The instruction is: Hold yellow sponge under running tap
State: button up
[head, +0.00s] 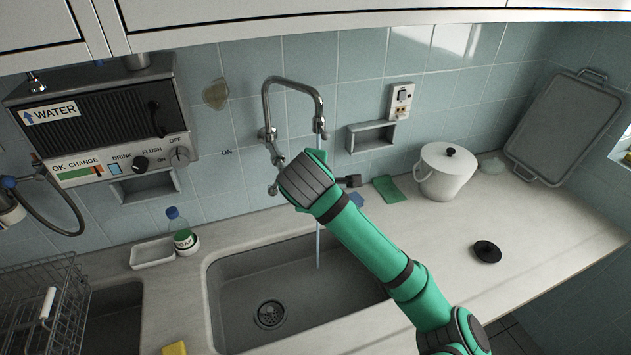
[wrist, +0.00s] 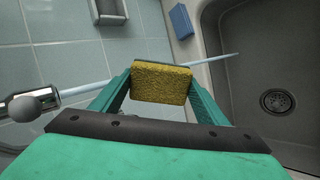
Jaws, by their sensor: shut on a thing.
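The yellow sponge (wrist: 160,84) is held between the two green fingers of my gripper (wrist: 160,95) in the wrist view. In the head view my gripper (head: 308,180) is in front of the tap's spout and hides the sponge. The chrome tap (head: 290,82) is running. Its water stream (head: 318,245) falls into the sink below my gripper. In the wrist view the tap's end (wrist: 35,103) is at the left. The stream runs from it to the sponge and shows again beyond it; I cannot tell if water touches the sponge.
The grey sink (head: 235,290) lies below. A blue sponge (wrist: 181,20) and a green cloth (head: 388,189) lie behind it. A white pot (head: 446,175) and black lid (head: 487,251) are right. A soap bottle (head: 181,232) is left. A yellow block (head: 175,348) lies in front.

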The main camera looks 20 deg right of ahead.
jog(key=s+a, duration=0.3)
jog(key=s, duration=0.4)
jog(key=shift+s, duration=0.15)
dwell(0.5)
jog(key=shift+a, duration=0.15)
dwell(0.6)
dwell(0.3)
jog(key=shift+r, duration=0.1)
jog(key=v, duration=0.6)
jog(key=shift+s, duration=0.2)
